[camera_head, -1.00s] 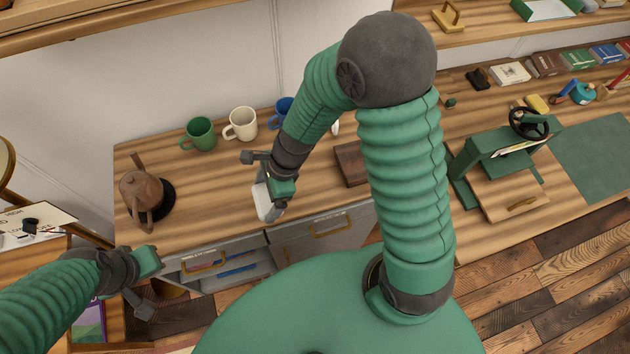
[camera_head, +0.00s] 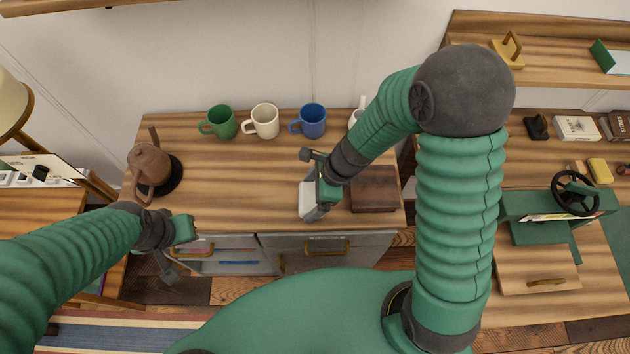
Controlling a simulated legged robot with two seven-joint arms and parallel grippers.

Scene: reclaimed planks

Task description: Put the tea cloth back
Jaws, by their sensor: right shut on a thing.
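A small white piece (camera_head: 306,201), likely the folded tea cloth, is at my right gripper (camera_head: 314,198), which is shut on it. The gripper hides part of it. It is over the front part of the wooden counter (camera_head: 240,195), left of a dark brown wooden block (camera_head: 374,190); I cannot tell whether it touches the counter. My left gripper (camera_head: 178,252) is at the counter's front left, by the grey drawer fronts; its jaw opening is unclear.
A brown teapot (camera_head: 148,165) stands at the counter's left. Green (camera_head: 220,122), cream (camera_head: 264,121) and blue (camera_head: 312,121) mugs line the back. A grey unit with brass handles (camera_head: 313,247) is below; its left part shows an open interior. A green press (camera_head: 545,208) stands right.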

